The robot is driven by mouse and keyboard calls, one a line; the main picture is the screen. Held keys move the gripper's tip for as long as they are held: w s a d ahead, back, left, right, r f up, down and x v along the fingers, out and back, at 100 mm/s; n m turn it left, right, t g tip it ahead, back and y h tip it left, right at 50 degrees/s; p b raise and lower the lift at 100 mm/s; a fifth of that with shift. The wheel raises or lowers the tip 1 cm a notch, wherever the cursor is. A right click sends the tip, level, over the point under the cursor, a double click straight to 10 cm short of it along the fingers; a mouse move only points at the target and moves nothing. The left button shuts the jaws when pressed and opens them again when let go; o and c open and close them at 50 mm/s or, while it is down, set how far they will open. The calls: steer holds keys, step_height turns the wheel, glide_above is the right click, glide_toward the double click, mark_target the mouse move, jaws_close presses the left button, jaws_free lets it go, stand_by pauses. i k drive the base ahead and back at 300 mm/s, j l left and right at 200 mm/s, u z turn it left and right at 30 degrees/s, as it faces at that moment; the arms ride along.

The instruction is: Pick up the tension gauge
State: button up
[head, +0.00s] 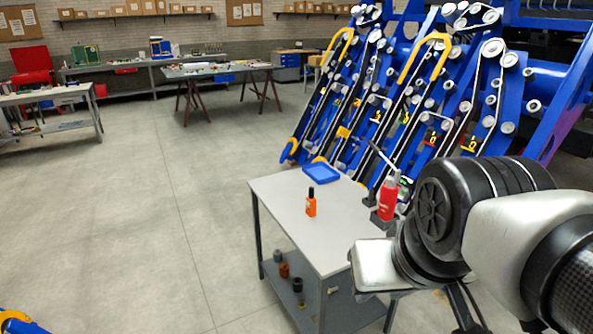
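A small upright orange device with a black top (311,205) stands on the light grey top of a metal table (285,200). It looks like the tension gauge, but it is too small to make out a dial or markings. My arm comes in from the right, over the table's near right side, well apart from the orange device. The end of my arm is mostly hidden by its own links, and I cannot make out the fingertips or whether they hold anything.
A blue tray (321,172) lies at the table's back edge. A red bottle (388,198) stands at the right, near my arm. Small dark and orange parts (284,270) sit on the lower shelf. The blue harvester chassis (420,90) rises behind. Floor at left is clear.

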mark_target(310, 201)
steer(key=i+l+u, duration=0.45)
steer(key=i+l, duration=0.8)
steer(key=i, duration=0.15)
